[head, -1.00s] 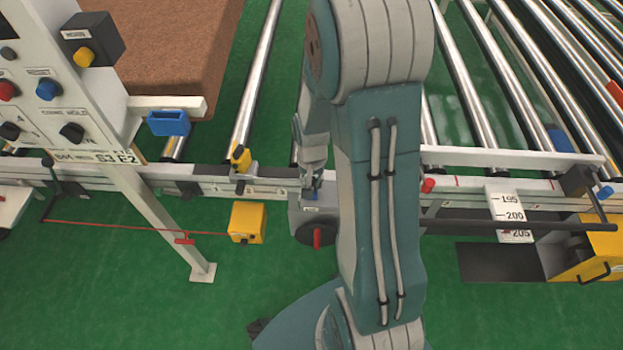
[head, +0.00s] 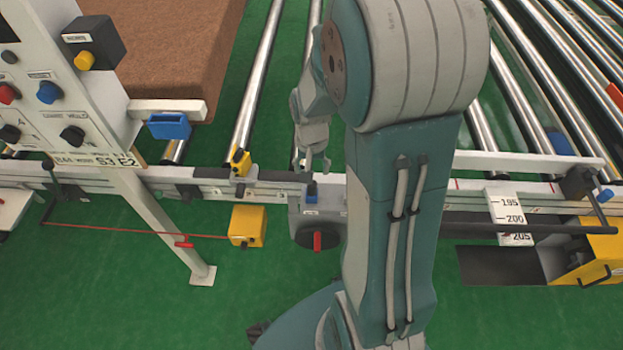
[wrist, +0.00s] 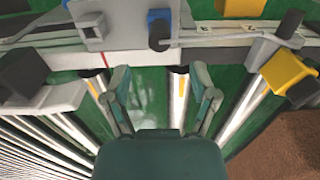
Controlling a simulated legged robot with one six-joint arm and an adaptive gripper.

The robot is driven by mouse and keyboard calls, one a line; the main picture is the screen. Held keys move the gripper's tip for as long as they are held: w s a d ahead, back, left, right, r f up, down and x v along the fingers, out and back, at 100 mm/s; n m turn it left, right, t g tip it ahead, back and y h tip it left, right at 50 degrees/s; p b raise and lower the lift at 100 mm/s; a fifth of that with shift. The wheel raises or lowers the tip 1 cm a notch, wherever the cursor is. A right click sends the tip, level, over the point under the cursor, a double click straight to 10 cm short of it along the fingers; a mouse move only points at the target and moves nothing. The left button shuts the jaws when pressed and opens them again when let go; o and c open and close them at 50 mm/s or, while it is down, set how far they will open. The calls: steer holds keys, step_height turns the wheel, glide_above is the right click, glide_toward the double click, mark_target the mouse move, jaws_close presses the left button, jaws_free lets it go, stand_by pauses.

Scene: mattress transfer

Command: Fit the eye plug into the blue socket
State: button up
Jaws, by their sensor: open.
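A grey box (head: 318,222) is on the near rail, with a small blue fitting (head: 311,190) on its top. In the wrist view the blue socket (wrist: 158,15) shows at the top, with a dark, short plug (wrist: 158,37) at it. I take this dark piece for the eye plug; I cannot tell how deep it sits. My gripper (head: 311,162) is open and empty, just above the blue fitting. In the wrist view its two fingers (wrist: 162,92) are spread apart, below the plug in the picture and clear of it.
A yellow clamp piece (head: 240,162) stands on the rail to the left, above a yellow box (head: 247,225). A control panel (head: 65,100) and brown mattress (head: 165,50) are at upper left. Rollers (head: 258,75) lie behind the rail. A blue holder (head: 168,126) hangs by the panel.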

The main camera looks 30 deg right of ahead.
step_height(320, 180, up, 5)
stand_by(0.7)
steer(key=s+a+r+n+t, duration=0.5)
steer(key=s+a+r+n, duration=0.2)
steer(key=s+a+r, duration=0.4)
step_height(320, 180, up, 4)
steer(key=shift+s+r+t, duration=0.2)
steer(key=shift+s+t, duration=0.1)
steer(key=shift+s, duration=0.55)
